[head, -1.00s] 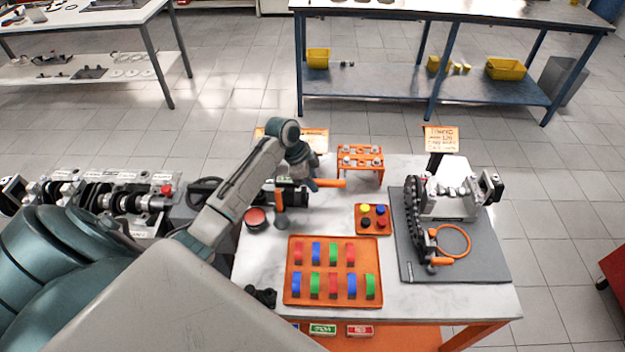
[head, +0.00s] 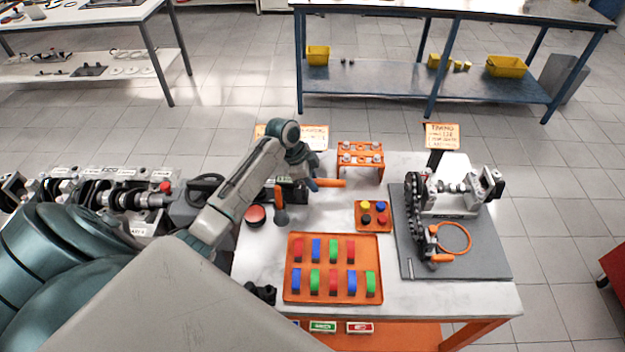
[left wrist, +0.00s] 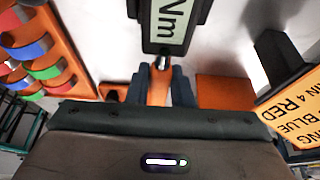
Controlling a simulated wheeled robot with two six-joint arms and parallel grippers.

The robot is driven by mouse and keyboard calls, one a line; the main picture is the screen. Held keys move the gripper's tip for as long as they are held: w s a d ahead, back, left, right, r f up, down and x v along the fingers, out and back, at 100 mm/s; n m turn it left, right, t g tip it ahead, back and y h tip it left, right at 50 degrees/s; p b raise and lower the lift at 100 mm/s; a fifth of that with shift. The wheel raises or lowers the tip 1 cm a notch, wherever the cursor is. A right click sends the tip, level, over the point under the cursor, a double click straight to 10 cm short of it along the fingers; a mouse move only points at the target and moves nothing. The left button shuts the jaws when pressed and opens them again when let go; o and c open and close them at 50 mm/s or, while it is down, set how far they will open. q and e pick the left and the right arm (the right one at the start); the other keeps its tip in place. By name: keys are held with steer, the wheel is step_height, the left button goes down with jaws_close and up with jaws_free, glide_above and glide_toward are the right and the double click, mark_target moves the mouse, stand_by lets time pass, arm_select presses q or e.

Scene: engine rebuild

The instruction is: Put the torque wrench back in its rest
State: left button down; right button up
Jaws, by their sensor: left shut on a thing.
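My left gripper (head: 312,182) is shut on the torque wrench, above the back left part of the white table. The wrench's orange handle (head: 332,183) sticks out to the right of the gripper in the head view. In the left wrist view the fingers (left wrist: 160,88) close around the orange grip (left wrist: 158,90), and the wrench's dark body with an "Nm" display (left wrist: 172,24) reaches away from them. An orange block (left wrist: 222,90) lies beside the fingers; I cannot tell whether it belongs to the rest. The rest is not clearly identifiable. My right gripper is not in view.
An orange tray (head: 334,297) holds red, blue and green pieces. Close by are an orange bolt rack (head: 360,172), a small tray of coloured caps (head: 362,225), an upright orange-handled tool (head: 279,196) and a red button (head: 255,213). A grey mat (head: 480,262) carries a chain assembly.

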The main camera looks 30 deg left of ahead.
arm_select(q)
steer(key=shift+f, duration=0.45)
steer(key=c, duration=1.5)
jaws_free()
steer(key=shift+r, duration=0.15)
steer(key=shift+r+p, duration=0.45)
steer(key=shift+p, duration=0.1)
steer(key=shift+r+p, duration=0.9)
steer(key=shift+p, duration=0.05)
steer(key=shift+o, duration=0.3)
steer(key=o, duration=0.5)
